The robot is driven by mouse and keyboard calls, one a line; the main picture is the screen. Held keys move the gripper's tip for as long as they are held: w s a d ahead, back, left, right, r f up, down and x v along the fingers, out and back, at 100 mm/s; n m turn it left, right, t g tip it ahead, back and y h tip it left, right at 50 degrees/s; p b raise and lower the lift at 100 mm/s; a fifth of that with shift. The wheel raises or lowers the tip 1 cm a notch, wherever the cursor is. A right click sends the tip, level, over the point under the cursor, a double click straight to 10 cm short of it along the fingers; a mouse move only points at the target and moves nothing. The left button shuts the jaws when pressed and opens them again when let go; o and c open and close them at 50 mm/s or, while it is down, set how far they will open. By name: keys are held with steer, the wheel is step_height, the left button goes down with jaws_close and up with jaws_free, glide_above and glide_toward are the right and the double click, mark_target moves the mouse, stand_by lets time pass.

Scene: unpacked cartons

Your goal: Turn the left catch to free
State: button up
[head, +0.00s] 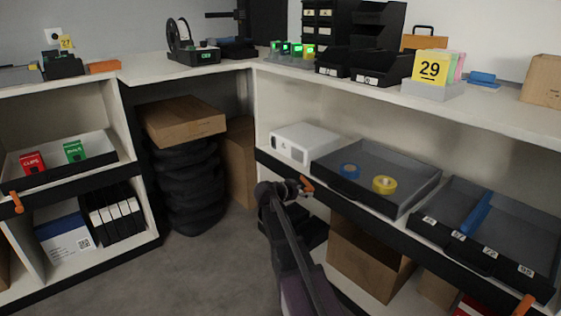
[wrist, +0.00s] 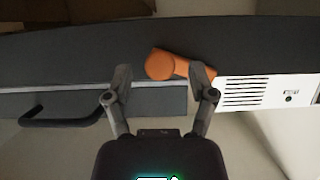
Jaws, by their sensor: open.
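The left catch of the right-hand shelf is a small orange lever (head: 307,184) on the dark front edge, left of the grey tray. In the wrist view the orange catch (wrist: 165,64) has a round hub at its left and an arm pointing right, slightly down. My gripper (wrist: 162,72) is open, with one finger left of the hub and the other overlapping the arm's right end. I cannot tell whether either finger touches it. In the head view my gripper (head: 298,187) is beside the catch and partly hides the area below it.
Behind the catch stands a white box (head: 304,146), its vented face also in the wrist view (wrist: 262,92). A grey tray (head: 375,166) holds blue and yellow tape rolls. Another orange catch (head: 524,305) is at lower right. A dark handle (wrist: 58,117) juts out at left.

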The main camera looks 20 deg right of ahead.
steer(key=p+v, duration=0.5)
steer(key=v, duration=0.8)
steer(key=s+a+r+n+g+y+p, duration=0.1)
steer(key=s+r+n+y+p, duration=0.2)
steer(key=s+r+p, duration=0.2)
steer(key=s+a+r+n+g+y+p, duration=0.1)
steer(key=s+r+p, duration=0.5)
steer(key=r+p, duration=0.6)
steer(key=a+n+y+p, duration=0.1)
steer(key=n+y+p, duration=0.1)
steer(key=p, duration=0.6)
steer(key=shift+n+g, duration=0.3)
steer(key=shift+g, duration=0.1)
steer(key=shift+r, duration=0.1)
